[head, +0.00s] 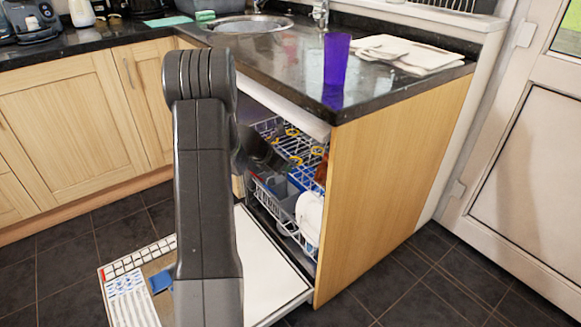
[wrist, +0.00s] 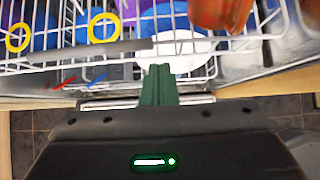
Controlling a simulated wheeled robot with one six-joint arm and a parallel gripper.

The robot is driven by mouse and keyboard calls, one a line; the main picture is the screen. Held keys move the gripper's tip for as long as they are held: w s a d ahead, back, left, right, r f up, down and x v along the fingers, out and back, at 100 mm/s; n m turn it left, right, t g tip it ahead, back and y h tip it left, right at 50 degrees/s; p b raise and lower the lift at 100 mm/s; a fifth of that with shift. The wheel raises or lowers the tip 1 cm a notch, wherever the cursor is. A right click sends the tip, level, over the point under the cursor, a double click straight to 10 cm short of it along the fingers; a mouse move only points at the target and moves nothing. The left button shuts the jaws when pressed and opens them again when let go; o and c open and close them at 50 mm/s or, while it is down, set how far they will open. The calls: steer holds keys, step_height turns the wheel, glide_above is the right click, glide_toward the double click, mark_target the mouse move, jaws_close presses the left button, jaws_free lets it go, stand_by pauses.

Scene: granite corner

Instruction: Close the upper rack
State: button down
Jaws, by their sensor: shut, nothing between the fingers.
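The upper rack (head: 290,140) is a white wire basket in the open dishwasher under the counter. In the head view my arm hides its left part. In the wrist view the upper rack (wrist: 215,52) fills the top, its front wires running across the picture. It holds blue items, yellow rings (wrist: 103,27) and an orange-red item (wrist: 220,12). My gripper (wrist: 162,72) has its green fingers shut and empty, at the rack's front edge near the middle. I cannot tell whether the fingertips touch the wires. In the head view my gripper is not clearly visible behind the arm.
The lower rack (head: 283,200) holds a white plate (head: 310,215) and other dishes. The dishwasher door (head: 265,262) lies open below. A wooden side panel (head: 395,185) borders the right. A purple cup (head: 336,62) stands on the dark counter. Tiled floor is clear at right.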

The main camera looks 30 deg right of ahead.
steer(key=p+v, duration=0.3)
steer(key=v, duration=0.8)
steer(key=shift+a+f, duration=0.15)
steer(key=shift+a, duration=0.3)
steer(key=b+x, duration=0.1)
steer(key=x, duration=0.3)
steer(key=d+r+b+x, duration=0.1)
steer(key=x, duration=0.4)
steer(key=b+x, duration=0.1)
steer(key=x, duration=0.3)
steer(key=shift+d+r+b, duration=0.15)
steer(key=shift+d+b, duration=0.15)
steer(key=shift+d, duration=0.25)
